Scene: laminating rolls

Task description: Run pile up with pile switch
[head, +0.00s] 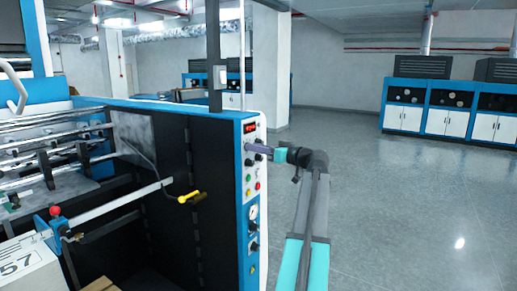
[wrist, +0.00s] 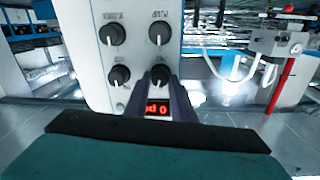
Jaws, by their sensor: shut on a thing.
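The control panel (head: 251,170) is on the narrow end face of the blue and black machine. It carries a red lit display (head: 250,127), black knobs and buttons. In the wrist view, my gripper (wrist: 161,80) is shut on a black rotary knob (wrist: 160,73), the one closest to the red display (wrist: 157,108). Its fingers stand on both sides of the knob. In the head view, my gripper (head: 252,148) reaches the panel just below the display. The label of the held knob is hidden, so I cannot read whether it is the pile switch.
Other knobs sit close by: one beside the held knob (wrist: 119,76) and two farther from the display (wrist: 112,34). A yellow-handled lever (head: 190,198) juts out from the machine at left. The grey floor (head: 400,200) to the right is clear.

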